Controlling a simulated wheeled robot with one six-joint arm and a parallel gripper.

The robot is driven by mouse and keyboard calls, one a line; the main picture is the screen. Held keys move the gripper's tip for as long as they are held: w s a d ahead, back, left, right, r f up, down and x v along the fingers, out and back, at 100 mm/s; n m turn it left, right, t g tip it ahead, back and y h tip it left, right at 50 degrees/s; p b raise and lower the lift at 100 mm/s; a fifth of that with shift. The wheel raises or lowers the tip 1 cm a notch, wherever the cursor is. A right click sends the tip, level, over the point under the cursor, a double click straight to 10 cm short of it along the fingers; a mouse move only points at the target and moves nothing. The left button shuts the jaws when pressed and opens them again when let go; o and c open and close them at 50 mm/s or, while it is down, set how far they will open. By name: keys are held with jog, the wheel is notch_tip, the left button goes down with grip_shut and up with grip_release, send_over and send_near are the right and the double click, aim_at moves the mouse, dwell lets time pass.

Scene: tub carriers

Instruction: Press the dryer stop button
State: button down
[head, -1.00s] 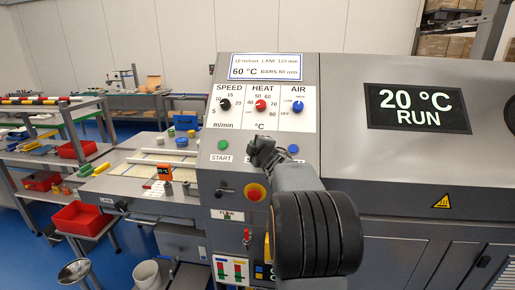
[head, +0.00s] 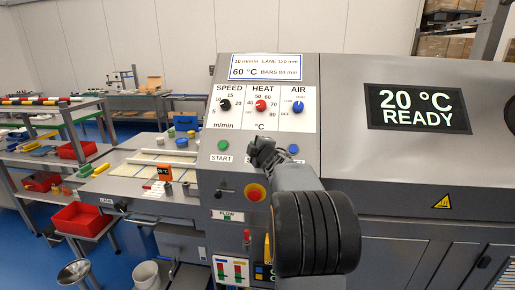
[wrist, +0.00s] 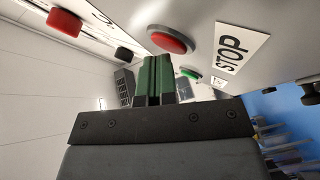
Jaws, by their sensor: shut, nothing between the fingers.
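The red stop button (wrist: 171,39) shows in the wrist view beside a white STOP label (wrist: 236,50). In the head view my arm and gripper hide it. My gripper (head: 258,142) is in front of the control panel, between the green start button (head: 223,145) and a blue button (head: 293,149). In the wrist view my gripper (wrist: 153,60) shows its green-padded fingers shut together with nothing between them. The tips are close to the red button; I cannot tell whether they touch it. The dryer's display (head: 418,108) reads 20 °C READY.
A red-and-yellow emergency knob (head: 254,193) sits below the gripper. Speed, heat (head: 261,105) and air dials are above it. A conveyor lane (head: 155,170) and red bins (head: 80,219) are at the left.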

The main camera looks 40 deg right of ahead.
jog(key=shift+s+a+r, duration=0.2)
jog(key=shift+r, duration=0.05)
jog(key=shift+s+a+r+p, duration=0.55)
jog(key=shift+s+a+r, duration=0.25)
jog(key=shift+r, duration=0.2)
jog(key=shift+s+a+r+p, duration=0.55)
jog(key=shift+s+a+r, duration=0.25)
jog(key=shift+r, duration=0.2)
jog(key=shift+d, duration=0.15)
